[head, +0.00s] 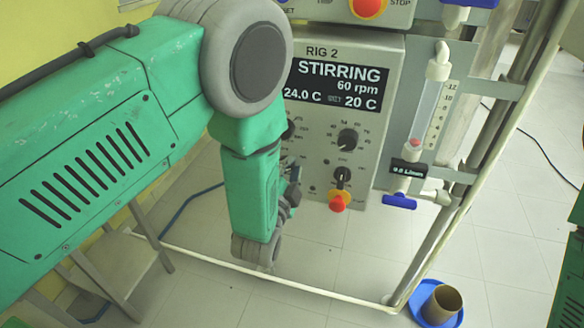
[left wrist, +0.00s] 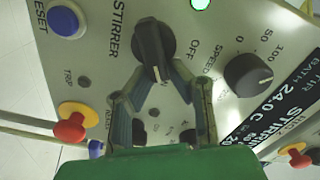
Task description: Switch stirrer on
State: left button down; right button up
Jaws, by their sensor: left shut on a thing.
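In the left wrist view the black stirrer knob (left wrist: 152,48) sits on the grey panel beside the words STIRRER and OFF. My left gripper (left wrist: 156,78) is shut on this knob, with a fingertip on each side of its near end. In the head view my left gripper (head: 292,185) is at the lower left of the RIG 2 panel (head: 318,165), and my arm hides the knob there. The display (head: 335,83) reads STIRRING, 60 rpm, 24.0 C and 20 C. My right gripper is not in view.
The black speed knob (left wrist: 248,74) is close to the right of the stirrer knob. A red and yellow button (left wrist: 72,124) and a blue reset button (left wrist: 68,18) are on its left. A flowmeter (head: 428,105) stands right of the panel. A brown cup (head: 441,304) is in a blue dish on the floor.

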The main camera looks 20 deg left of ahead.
pick_arm(q)
jog(key=shift+w, duration=0.1)
jog(key=c, duration=1.5)
grip_release()
jog(key=shift+w+f, duration=0.15)
jog(key=shift+w, duration=0.05)
jog(key=shift+s, duration=0.1)
jog(key=s, duration=1.2)
jog(key=shift+a, duration=0.2)
